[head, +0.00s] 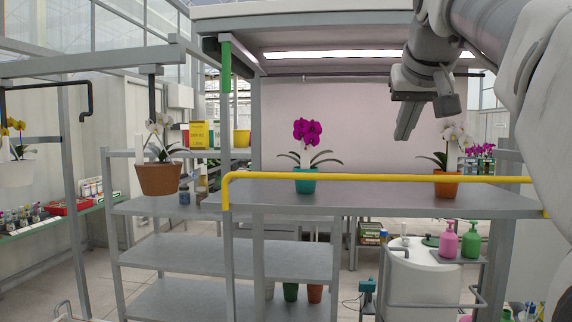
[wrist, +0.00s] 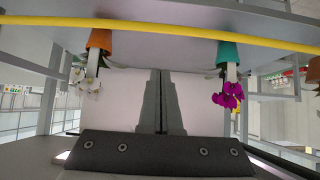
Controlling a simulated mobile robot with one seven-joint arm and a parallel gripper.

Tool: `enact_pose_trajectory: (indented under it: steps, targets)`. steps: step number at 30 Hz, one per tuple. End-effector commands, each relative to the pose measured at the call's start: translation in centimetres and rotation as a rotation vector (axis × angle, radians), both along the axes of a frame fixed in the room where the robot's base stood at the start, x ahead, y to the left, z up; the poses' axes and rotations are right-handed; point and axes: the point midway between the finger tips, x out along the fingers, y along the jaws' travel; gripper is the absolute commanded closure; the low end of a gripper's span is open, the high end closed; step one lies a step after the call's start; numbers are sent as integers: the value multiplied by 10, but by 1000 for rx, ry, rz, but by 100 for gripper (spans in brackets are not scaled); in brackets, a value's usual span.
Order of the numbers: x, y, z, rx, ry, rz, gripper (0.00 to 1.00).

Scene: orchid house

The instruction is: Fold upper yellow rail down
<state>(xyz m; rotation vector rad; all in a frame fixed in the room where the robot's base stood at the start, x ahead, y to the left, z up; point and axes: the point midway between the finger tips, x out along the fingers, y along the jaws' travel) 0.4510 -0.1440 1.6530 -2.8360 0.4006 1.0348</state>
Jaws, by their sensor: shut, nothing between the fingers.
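The yellow rail (head: 375,178) runs level along the front of the grey bench (head: 390,200), raised above its edge, with its left end bent down to the frame. In the wrist view, which looks upside down, the rail (wrist: 160,26) crosses the top of the picture. My gripper (head: 403,136) hangs above the bench, higher than the rail and apart from it. Its fingers (wrist: 161,74) are together and empty. My arm hides part of the rail's right side.
A magenta orchid in a teal pot (head: 305,184) and a white orchid in an orange pot (head: 446,184) stand on the bench behind the rail. A white drum (head: 415,275) with pump bottles stands below right.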

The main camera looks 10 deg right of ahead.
Motion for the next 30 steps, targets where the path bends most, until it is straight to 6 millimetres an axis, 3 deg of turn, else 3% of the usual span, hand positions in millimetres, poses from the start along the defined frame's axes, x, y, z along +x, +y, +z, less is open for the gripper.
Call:
enact_pose_trajectory:
  steps: [10,22,30]
  targets:
    - [13,-4,-12,1,3,0,100]
    - [75,-21,-66,1,4,1,100]
    - [44,-12,-70,-1,-2,0,100]
